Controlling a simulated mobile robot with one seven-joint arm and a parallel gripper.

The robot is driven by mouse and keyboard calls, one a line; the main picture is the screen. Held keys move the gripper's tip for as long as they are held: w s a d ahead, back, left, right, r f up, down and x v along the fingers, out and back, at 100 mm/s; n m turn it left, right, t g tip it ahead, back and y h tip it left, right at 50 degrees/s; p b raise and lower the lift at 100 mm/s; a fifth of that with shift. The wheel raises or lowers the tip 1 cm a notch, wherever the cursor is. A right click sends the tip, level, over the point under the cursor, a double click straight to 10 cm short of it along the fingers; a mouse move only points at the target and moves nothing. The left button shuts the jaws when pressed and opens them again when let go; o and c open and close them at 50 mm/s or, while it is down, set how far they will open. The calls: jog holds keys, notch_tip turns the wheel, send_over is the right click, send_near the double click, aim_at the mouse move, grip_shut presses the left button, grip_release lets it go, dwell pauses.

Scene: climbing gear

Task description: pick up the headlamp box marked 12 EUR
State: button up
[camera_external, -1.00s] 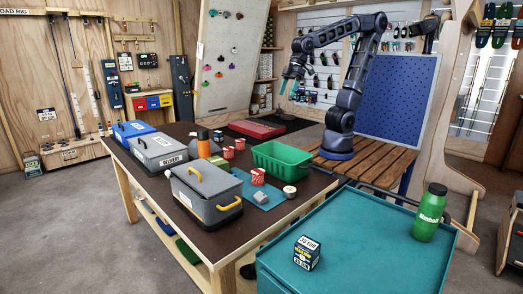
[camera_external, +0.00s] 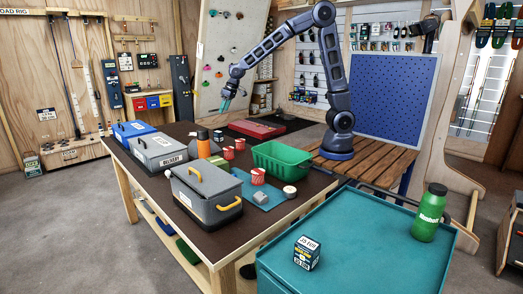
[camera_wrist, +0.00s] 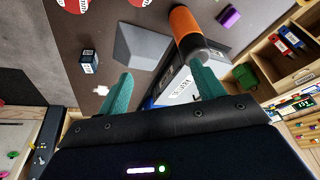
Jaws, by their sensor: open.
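A small dark box (camera_wrist: 89,62) with a white label lies on the brown table in the wrist view, left of my fingers; its price is too small to read. Another dark headlamp-style box (camera_external: 307,253) stands on the teal cabinet in the external view, with a price label that looks like 25 EUR. I cannot make out a 12 EUR mark on either box. My gripper (camera_external: 227,105) is open and empty, raised above the far side of the table. In the wrist view, my gripper's fingers (camera_wrist: 163,84) are spread wide with nothing between them.
A green bottle (camera_external: 429,213) stands on the teal cabinet (camera_external: 350,235). A wooden slatted bench (camera_external: 375,160) is beside my arm.

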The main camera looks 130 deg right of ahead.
jog(key=s+d+f+m, duration=0.1)
jog(key=s+d+f, duration=0.15)
jog(key=d, duration=0.25)
jog(key=s+d+f+m+g, duration=0.1)
jog(key=d+f, duration=0.2)
jog(key=d, duration=0.2)
jog(key=s+d+f, duration=0.2)
jog(key=d+f, duration=0.1)
jog(key=d, duration=0.1)
jog(key=m+g+h, duration=0.1)
jog(key=m, duration=0.1)
send_over(218, 136)
jog(key=s+a, duration=0.1)
jog(key=s, duration=0.2)
notch_tip(218, 136, down, 9)
jog(key=shift+x, duration=5.45)
jog(key=shift+w, duration=0.2)
jog(key=c, duration=1.1)
